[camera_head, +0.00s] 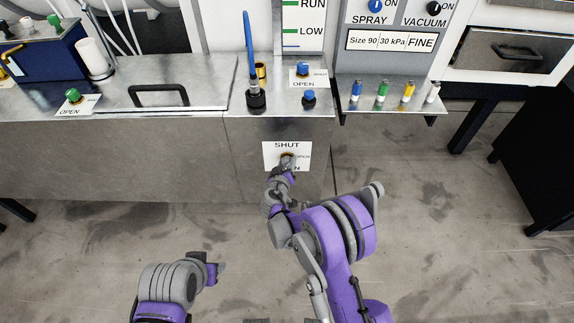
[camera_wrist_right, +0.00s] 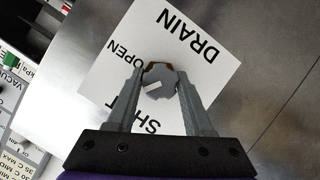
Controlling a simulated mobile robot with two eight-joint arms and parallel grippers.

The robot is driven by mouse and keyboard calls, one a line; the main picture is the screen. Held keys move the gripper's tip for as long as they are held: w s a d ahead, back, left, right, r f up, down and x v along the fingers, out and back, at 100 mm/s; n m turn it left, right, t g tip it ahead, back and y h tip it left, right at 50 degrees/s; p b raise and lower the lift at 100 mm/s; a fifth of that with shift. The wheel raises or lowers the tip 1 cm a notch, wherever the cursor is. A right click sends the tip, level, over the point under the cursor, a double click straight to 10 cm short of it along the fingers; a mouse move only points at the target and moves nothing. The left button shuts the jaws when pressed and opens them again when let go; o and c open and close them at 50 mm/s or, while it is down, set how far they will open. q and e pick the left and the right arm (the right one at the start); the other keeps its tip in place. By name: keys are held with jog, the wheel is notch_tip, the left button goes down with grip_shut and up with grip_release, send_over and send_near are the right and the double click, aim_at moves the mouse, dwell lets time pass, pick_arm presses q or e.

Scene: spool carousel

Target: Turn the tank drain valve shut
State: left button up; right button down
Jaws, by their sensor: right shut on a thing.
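The drain valve is a small grey round knob (camera_wrist_right: 160,82) with a white mark and a brownish collar behind it. It sits on a white label plate (camera_head: 268,155) on the front metal panel, lettered SHUT, OPEN and DRAIN. My right gripper (camera_head: 286,163) is shut on the knob; in the right wrist view (camera_wrist_right: 160,84) its two fingers hold the knob's sides. The white mark seems to point between the words OPEN and SHUT. In the head view the gripper hides most of the knob. My left gripper (camera_head: 217,270) is low in the head view, away from the panel.
Above the panel are a blue knob (camera_head: 309,97), a black fitting with a blue handle (camera_head: 250,70) and a shelf of coloured vials (camera_head: 383,92). A green knob (camera_head: 72,96) is at left. A dark cabinet (camera_head: 545,165) stands at right. The floor before the panel is clear.

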jog(key=n+h+b, duration=0.2)
jog(key=n, duration=0.1)
jog(key=shift+a+f+t, duration=0.1)
jog(key=shift+f+t, duration=0.05)
jog(key=shift+t, duration=0.15)
jog(key=shift+n+h+b, duration=0.4)
jog(key=shift+n+b, duration=0.15)
jog(key=shift+n, duration=0.15)
jog(key=shift+t, duration=0.3)
jog(key=shift+c, duration=1.4)
grip_release()
jog(key=v, duration=1.1)
